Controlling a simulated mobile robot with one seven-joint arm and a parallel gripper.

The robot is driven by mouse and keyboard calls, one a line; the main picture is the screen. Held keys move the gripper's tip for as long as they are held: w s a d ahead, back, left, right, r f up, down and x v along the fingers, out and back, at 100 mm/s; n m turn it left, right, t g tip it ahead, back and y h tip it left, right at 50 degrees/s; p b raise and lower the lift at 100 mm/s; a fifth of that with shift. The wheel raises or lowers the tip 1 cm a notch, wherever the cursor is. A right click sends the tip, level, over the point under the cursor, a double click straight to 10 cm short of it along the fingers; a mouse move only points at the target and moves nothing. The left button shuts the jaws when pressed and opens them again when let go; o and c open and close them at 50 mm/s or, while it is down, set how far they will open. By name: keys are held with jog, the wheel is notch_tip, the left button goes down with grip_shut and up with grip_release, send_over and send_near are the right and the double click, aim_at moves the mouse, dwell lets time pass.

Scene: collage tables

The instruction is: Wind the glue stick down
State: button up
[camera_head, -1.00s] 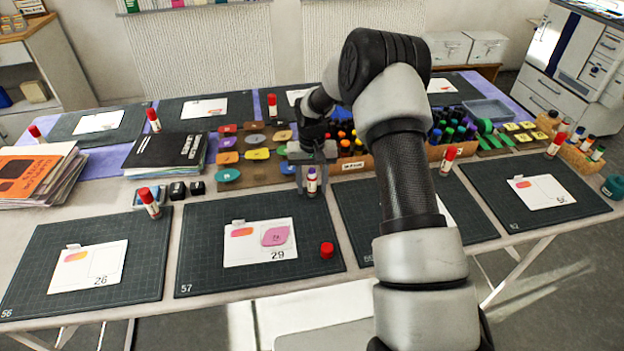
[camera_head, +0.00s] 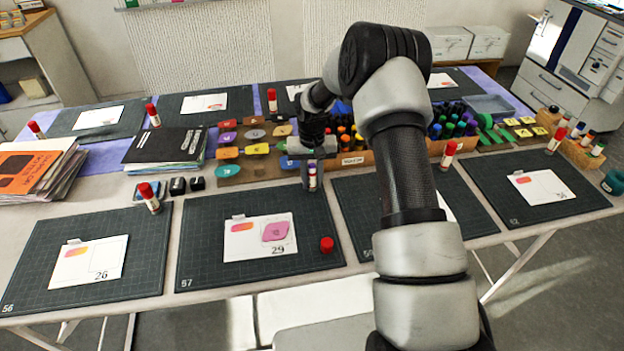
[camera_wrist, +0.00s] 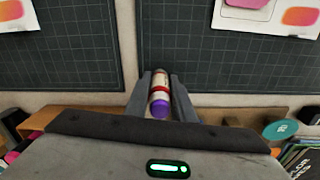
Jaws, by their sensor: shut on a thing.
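The uncapped glue stick (camera_head: 312,181) is upright at the back edge of the mat numbered 57. It has a white body, a red band and a purple end in the wrist view (camera_wrist: 160,91). My gripper (camera_head: 312,168) is above and around it, with one finger on each side, shut on it. I cannot tell whether its base rests on the table. A red cap (camera_head: 327,244) lies apart on the right of the mat (camera_head: 205,230).
A card marked 29 with a pink piece (camera_head: 276,232) lies on that mat. Colored pieces (camera_head: 228,171) and a wooden rack of bottles (camera_head: 353,160) stand behind my gripper. Another capped glue stick (camera_head: 148,197) stands to the left. The mat's front is clear.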

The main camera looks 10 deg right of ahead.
jog(key=n, duration=0.3)
jog(key=shift+f+n, duration=0.1)
jog(key=shift+n, duration=0.3)
jog(key=n, duration=0.3)
jog(key=shift+d+n, duration=0.1)
jog(key=shift+n, duration=0.3)
jog(key=n, duration=0.8)
jog(key=shift+d+p, duration=0.1)
jog(key=shift+p, duration=0.3)
jog(key=n+p, duration=0.1)
jog(key=n, duration=0.5)
jog(key=shift+w+n, duration=0.1)
jog(key=shift+n, duration=0.3)
jog(key=n, duration=0.3)
jog(key=shift+n+p, duration=0.3)
jog(key=shift+n, duration=0.1)
jog(key=n, duration=0.3)
